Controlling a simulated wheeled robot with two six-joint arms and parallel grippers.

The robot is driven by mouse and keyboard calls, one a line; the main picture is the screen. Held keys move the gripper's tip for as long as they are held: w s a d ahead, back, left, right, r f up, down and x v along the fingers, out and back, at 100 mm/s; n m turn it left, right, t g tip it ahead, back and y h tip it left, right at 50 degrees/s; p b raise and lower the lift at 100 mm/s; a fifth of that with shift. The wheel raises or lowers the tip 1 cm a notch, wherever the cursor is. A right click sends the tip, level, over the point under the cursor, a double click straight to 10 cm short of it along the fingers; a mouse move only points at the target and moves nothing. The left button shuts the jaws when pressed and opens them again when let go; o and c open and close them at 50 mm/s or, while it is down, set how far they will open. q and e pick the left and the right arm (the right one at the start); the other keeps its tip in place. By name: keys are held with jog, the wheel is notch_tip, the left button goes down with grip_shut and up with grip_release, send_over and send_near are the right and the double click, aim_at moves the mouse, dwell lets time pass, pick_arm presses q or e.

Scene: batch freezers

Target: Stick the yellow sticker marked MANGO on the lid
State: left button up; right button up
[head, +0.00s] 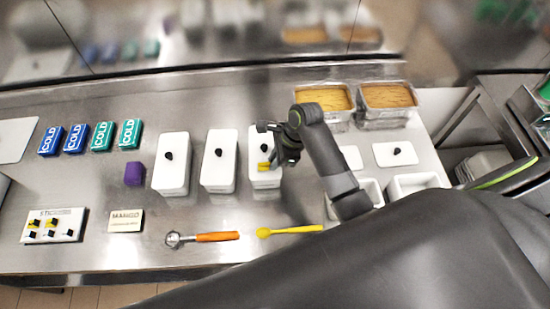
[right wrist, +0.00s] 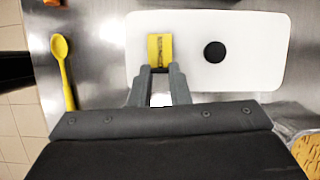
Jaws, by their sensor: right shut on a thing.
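My right gripper (head: 271,163) is shut on the yellow sticker (head: 263,168) over the white lid (head: 257,142) of the rightmost of three tall white tubs. In the right wrist view the fingertips (right wrist: 159,70) hold the near edge of the sticker (right wrist: 159,49). Dark lettering shows on it, too small to read surely. It lies over the lid (right wrist: 255,30), left of the black knob (right wrist: 214,51). I cannot tell whether it touches the lid. My left gripper is not in view.
A white sticker card (head: 34,238) and a sign (head: 125,221) lie at the front left. An orange-handled scoop (head: 217,237) and a yellow spoon (head: 290,230) lie in front. Two other lidded tubs (head: 171,180) (head: 218,178) stand to the left. Filled metal pans (head: 388,115) stand behind right.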

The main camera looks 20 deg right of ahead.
jog(key=shift+f, duration=0.3)
dwell(0.5)
jog(key=o, duration=1.4)
jog(key=shift+r, duration=3.55)
jog(key=shift+s+f, duration=0.1)
